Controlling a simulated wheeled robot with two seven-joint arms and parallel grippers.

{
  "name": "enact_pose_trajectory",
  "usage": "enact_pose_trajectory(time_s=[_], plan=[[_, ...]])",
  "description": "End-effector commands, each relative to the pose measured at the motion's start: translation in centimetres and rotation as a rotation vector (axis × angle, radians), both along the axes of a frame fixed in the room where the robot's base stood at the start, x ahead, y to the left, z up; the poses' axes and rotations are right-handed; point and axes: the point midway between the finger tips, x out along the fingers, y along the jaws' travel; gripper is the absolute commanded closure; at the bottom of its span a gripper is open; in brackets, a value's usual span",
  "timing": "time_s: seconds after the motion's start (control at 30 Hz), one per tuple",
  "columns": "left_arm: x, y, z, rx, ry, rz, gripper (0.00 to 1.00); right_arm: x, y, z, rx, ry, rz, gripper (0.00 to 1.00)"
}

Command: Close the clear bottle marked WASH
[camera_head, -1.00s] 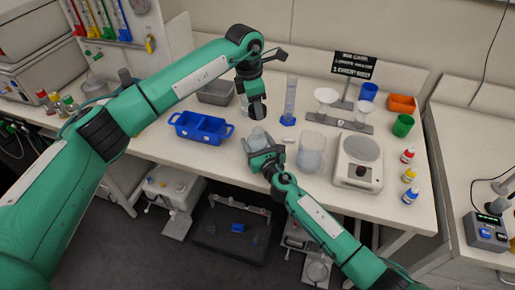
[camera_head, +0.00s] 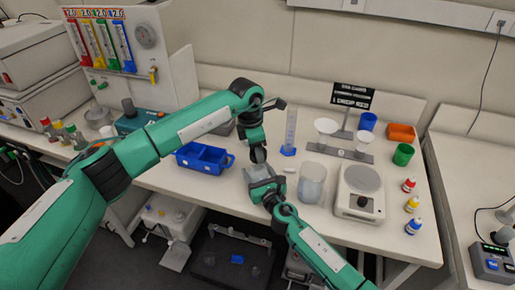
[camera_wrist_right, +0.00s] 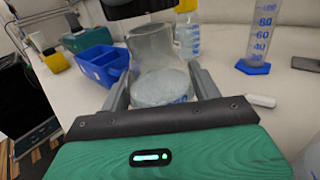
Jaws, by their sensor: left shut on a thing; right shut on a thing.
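A clear bottle (camera_wrist_right: 155,62) with pale contents and a blue mark stands between the fingers of my right gripper (camera_wrist_right: 163,88); I cannot read the mark. In the head view the bottle (camera_head: 259,172) is partly hidden behind my right gripper (camera_head: 266,186), which is shut on it at the table's front. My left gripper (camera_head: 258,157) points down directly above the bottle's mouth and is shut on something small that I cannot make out. In the right wrist view its dark end (camera_wrist_right: 138,8) hangs over the bottle's top, so I cannot tell whether they touch.
A blue two-part tray (camera_head: 205,158) stands left of the bottle. A measuring cylinder (camera_head: 291,132) is behind, a beaker (camera_head: 311,183) and a scale (camera_head: 360,191) are to the right. A small white piece (camera_wrist_right: 260,100) lies nearby. A yellow-topped bottle (camera_wrist_right: 187,38) stands behind.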

Motion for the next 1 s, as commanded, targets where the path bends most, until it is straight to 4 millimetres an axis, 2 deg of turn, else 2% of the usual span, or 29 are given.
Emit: enact_pose_trajectory(time_s=[0.33,1.0], plan=[[0.0,0.0,-1.7,0.001,0.000,0.001,0.74,0.0,0.0,0.0,0.000,0.000,0.000,0.78],[0.0,0.0,-2.0,0.000,0.000,0.001,0.74,0.0,0.0,0.0,0.000,0.000,0.000,0.78]])
